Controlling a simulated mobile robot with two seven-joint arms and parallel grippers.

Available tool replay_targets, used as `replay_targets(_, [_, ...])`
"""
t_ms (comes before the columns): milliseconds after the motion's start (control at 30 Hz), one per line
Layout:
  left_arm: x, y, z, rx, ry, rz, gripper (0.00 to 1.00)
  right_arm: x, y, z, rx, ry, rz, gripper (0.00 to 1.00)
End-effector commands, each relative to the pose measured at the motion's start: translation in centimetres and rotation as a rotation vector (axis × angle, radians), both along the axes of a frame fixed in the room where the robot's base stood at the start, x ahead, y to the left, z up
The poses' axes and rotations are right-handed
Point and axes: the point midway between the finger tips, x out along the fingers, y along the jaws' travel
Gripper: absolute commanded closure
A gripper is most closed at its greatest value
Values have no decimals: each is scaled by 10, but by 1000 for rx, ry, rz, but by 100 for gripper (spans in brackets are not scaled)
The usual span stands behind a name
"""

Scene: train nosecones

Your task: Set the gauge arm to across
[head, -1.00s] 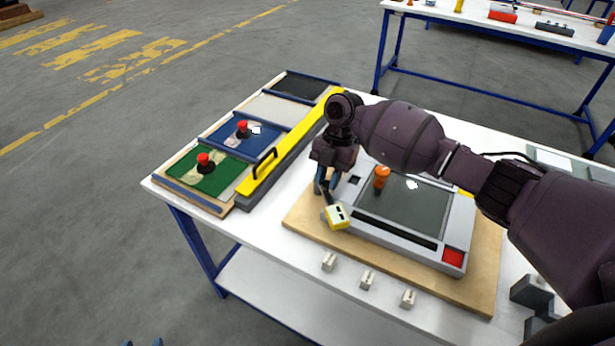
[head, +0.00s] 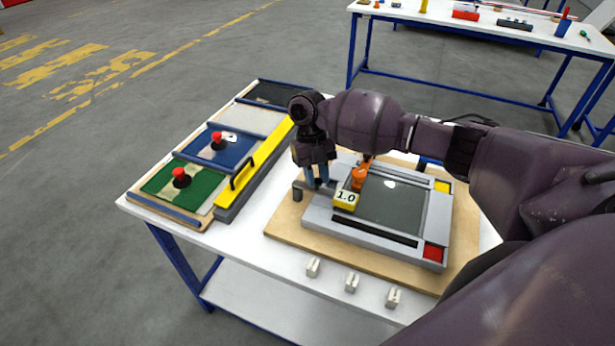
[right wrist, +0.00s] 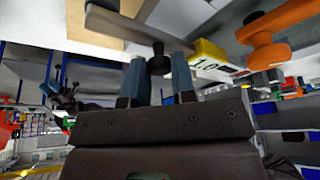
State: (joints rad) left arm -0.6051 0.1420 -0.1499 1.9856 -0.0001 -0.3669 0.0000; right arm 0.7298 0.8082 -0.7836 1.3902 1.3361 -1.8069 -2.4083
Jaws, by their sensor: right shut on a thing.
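The gauge arm looks like a grey bar (head: 299,189) at the left end of the grey frame (head: 345,233), with a yellow block marked 1.0 (head: 346,200) near it. In the right wrist view the bar (right wrist: 122,27) carries a dark knob (right wrist: 158,63), and the yellow block (right wrist: 208,60) is at the right. My right gripper (head: 319,184) is shut on the dark knob; its blue fingers (right wrist: 158,78) stand on either side of it. The gripper hides part of the bar, so its exact angle is unclear. My left gripper is out of view.
An orange knob (head: 361,177) stands beside the yellow block. The frame sits on a wooden board (head: 281,230). Several small grey blocks (head: 351,283) lie along the front edge. A yellow rail (head: 262,160) and coloured panels with red knobs (head: 181,177) lie left.

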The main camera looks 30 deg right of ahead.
Motion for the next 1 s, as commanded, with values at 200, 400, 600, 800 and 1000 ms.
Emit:
replay_targets(200, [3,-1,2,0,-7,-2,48,1,-5,3,0,-6,31,100])
replay_targets(400, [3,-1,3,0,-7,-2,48,1,-6,3,-1,-7,37,100])
replay_targets(600, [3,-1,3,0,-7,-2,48,1,-6,3,-1,-7,36,100])
replay_targets(800, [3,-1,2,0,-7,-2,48,0,-6,2,-1,-5,36,50])
replay_targets(1000, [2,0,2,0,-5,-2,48,0,-6,1,-1,-3,36,50])
